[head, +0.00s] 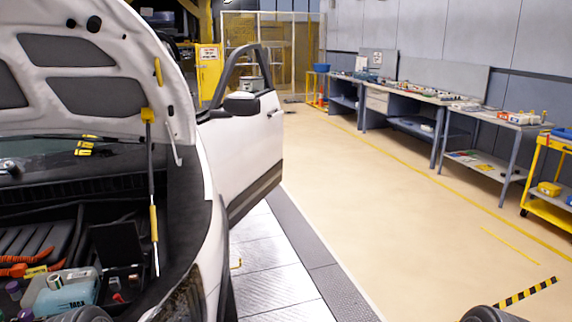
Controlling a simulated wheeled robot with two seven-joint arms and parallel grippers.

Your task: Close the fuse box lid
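The fuse box (122,287) is in the engine bay of the white car, at the lower left of the head view. Small red and pale parts show inside it. Its black lid (117,243) stands raised at the back of the box, so the box is open. Neither of my grippers shows in this view. Only dark rounded parts, which look like my own arms, show at the bottom edge.
The raised hood (85,75) and its strut (152,190) are above and right of the fuse box. A labelled teal-and-white container (65,296) sits just left of it. The car door (245,150) is open. Workbenches (420,95) line the right wall; the floor between is clear.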

